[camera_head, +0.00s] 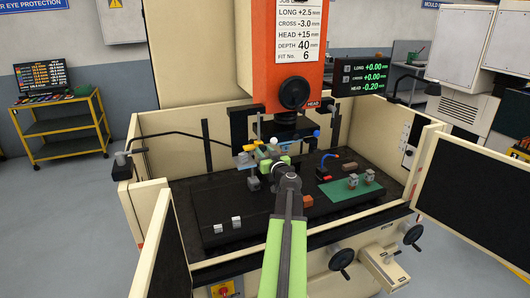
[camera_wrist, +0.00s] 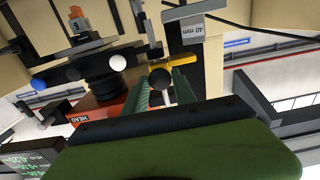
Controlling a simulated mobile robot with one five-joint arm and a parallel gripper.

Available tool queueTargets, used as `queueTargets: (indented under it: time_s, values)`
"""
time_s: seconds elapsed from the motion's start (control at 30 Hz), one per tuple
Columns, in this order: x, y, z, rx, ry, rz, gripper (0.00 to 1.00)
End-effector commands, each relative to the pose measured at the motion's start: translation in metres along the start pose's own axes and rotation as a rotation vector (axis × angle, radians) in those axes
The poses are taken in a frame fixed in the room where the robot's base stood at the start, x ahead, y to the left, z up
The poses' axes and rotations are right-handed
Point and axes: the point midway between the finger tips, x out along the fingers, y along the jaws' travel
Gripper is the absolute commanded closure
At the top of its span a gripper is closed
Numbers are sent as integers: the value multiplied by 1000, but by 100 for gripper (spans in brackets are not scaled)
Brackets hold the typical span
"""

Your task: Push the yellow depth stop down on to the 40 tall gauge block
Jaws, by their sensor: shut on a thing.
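The yellow depth stop (camera_wrist: 182,64) is a short bar in the wrist view, which is upside down. A dark round knob (camera_wrist: 160,87) sits beside it, between the green fingers of my gripper (camera_wrist: 161,91). My gripper is shut on this knob. The grey gauge block labelled 40 mm (camera_wrist: 193,30) appears close to the bar; I cannot tell whether they touch. In the head view my gripper (camera_head: 280,160) reaches to the yellow part (camera_head: 274,141) under the machine head. My arm and fingers hide part of the contact there.
The orange head (camera_head: 288,50) hangs above. White and blue (camera_head: 316,133) ball knobs stand close around the gripper. A green mat (camera_head: 352,188) with two small electrodes lies at the right. Two pale blocks (camera_head: 228,224) lie at front left.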

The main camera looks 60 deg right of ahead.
Motion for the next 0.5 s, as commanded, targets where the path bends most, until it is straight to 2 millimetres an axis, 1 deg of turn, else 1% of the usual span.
queueTargets:
  time_s: [0.03, 0.5]
  values:
    - [0, 0, 3, 0, 0, 1, 97]
    - [0, 0, 17, 0, 0, 1, 97]
